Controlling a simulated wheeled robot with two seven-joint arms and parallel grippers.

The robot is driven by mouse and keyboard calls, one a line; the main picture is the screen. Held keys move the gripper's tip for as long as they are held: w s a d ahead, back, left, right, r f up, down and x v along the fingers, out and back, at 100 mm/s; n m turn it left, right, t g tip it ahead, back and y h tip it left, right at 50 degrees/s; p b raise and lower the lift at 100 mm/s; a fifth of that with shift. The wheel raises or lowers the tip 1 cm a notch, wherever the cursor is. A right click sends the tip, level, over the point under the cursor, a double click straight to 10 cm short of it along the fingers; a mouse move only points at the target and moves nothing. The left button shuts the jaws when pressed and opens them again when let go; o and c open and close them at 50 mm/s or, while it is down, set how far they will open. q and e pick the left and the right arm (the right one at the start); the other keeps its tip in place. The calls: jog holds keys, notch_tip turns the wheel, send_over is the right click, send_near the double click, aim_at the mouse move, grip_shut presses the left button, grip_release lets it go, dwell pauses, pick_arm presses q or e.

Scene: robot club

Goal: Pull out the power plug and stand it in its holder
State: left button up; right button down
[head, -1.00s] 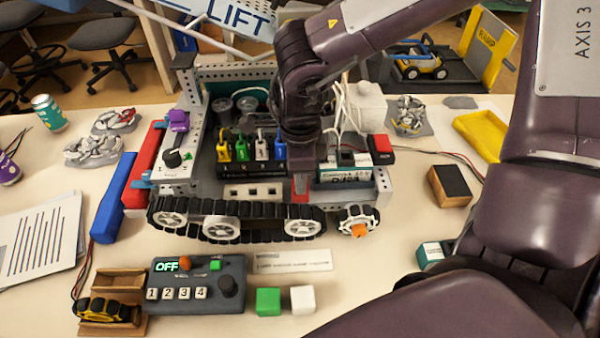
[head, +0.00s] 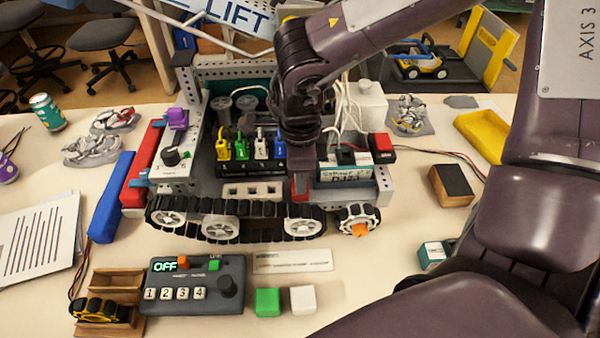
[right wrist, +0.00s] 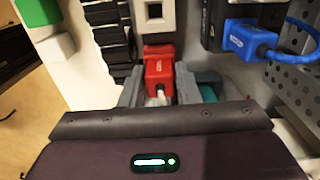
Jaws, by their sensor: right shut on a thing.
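A red plug (right wrist: 159,68) with a white cable end is between the fingers of my right gripper (right wrist: 158,92) in the right wrist view. The gripper is shut on it. In the head view the right gripper (head: 301,178) points down at the front of the tracked robot, and a little of the red plug (head: 300,195) shows below it. I cannot tell whether the plug's tip is seated in anything. A pale block with square openings (head: 253,192) is just left of the gripper; one opening also shows in the right wrist view (right wrist: 153,11). My left gripper is out of view.
Yellow, green, white and blue plugs stand in a black strip (head: 250,168) behind the pale block. A blue plug (right wrist: 247,40) shows close by in the wrist view. The battery box (head: 345,172) and red button (head: 380,141) are to the right. A control box (head: 193,285) reads OFF.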

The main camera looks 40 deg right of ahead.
jog(key=shift+f+b, duration=0.25)
jog(key=shift+b, duration=0.25)
dwell(0.5)
jog(key=c, duration=1)
grip_release()
jog(key=shift+r, duration=0.15)
jog(key=shift+r+p, duration=2.1)
jog(key=shift+r, duration=1.25)
